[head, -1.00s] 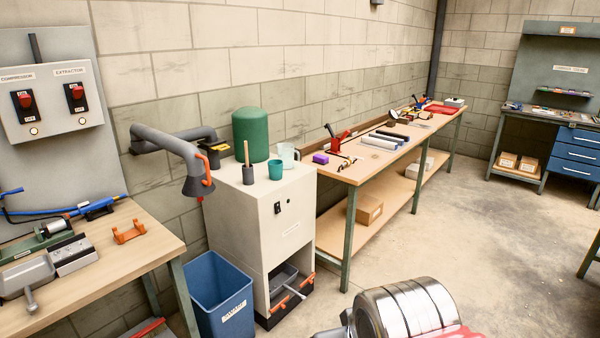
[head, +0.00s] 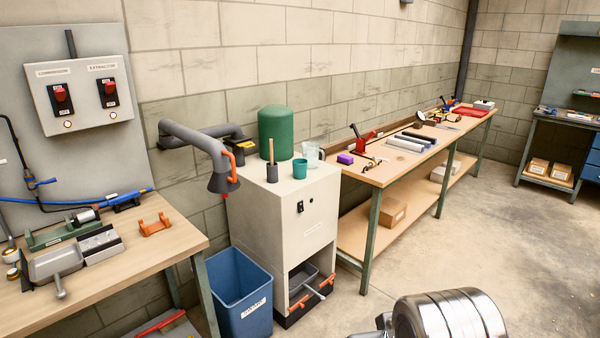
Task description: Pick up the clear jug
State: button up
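The clear jug (head: 312,155) stands upright on top of the pale cabinet (head: 290,196), near its back right corner. It is see-through, with a handle on its right side. A teal cup (head: 300,169) stands just in front of it and to its left, close to its lower part. My gripper is not in view. A shiny metal rounded part, which may be part of my arm, shows at the bottom right, well apart from the jug.
A green cylinder (head: 276,132) and a dark pot with a stick (head: 272,173) share the cabinet top. A grey extractor hose (head: 200,138) hangs at its left. A long bench (head: 385,173) runs right. Open floor lies right.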

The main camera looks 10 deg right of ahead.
aim_at(310, 150)
jog(key=z, duration=1.25)
jog(key=i, duration=2.85)
